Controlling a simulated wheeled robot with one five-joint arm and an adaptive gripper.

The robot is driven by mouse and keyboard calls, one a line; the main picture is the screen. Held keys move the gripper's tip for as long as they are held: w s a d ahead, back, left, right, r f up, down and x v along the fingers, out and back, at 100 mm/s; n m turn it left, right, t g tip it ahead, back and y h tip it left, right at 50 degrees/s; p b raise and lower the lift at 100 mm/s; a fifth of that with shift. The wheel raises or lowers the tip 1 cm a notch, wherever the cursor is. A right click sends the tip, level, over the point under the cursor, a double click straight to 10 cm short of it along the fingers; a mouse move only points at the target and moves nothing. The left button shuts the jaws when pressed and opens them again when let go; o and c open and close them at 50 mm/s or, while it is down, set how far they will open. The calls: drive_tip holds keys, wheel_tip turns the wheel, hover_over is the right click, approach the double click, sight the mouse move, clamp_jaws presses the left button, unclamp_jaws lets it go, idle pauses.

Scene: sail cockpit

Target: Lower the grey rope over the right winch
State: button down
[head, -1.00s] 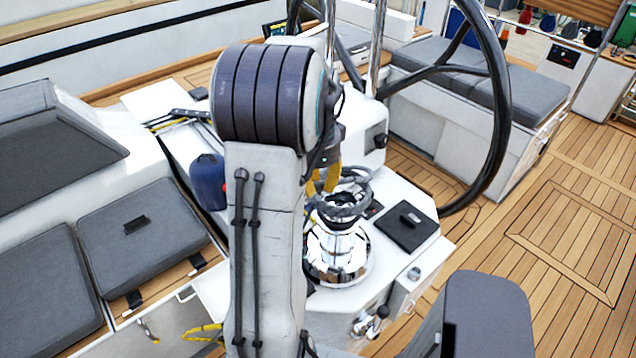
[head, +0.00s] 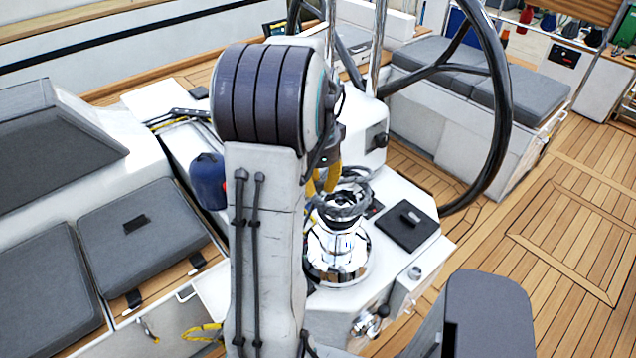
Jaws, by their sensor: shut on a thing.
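The chrome winch (head: 338,262) stands upright on the white console, just right of my arm. The grey rope (head: 347,207) is coiled in loops at the top of the winch. From this view I cannot tell whether the loops go around the drum or only hang over it. My gripper (head: 328,183), with yellow fingers, is at the upper left of the coil and shut on the rope. My arm hides part of the gripper and the left side of the winch.
A black steering wheel (head: 497,110) stands behind and right of the winch. A black hatch pad (head: 408,226) lies right of it on the console. A blue bag (head: 208,181) hangs left of my arm. Teak deck (head: 570,230) is clear at right.

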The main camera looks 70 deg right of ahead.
idle(0.3)
drive_tip(key=shift+f+b, duration=2.1)
drive_tip(key=shift+f, duration=0.5)
drive_tip(key=shift+f+b, duration=2.5)
drive_tip(key=shift+f, duration=0.45)
wheel_tip(320, 180, down, 8)
drive_tip(key=b, duration=0.6)
drive_tip(key=shift+b, duration=0.3)
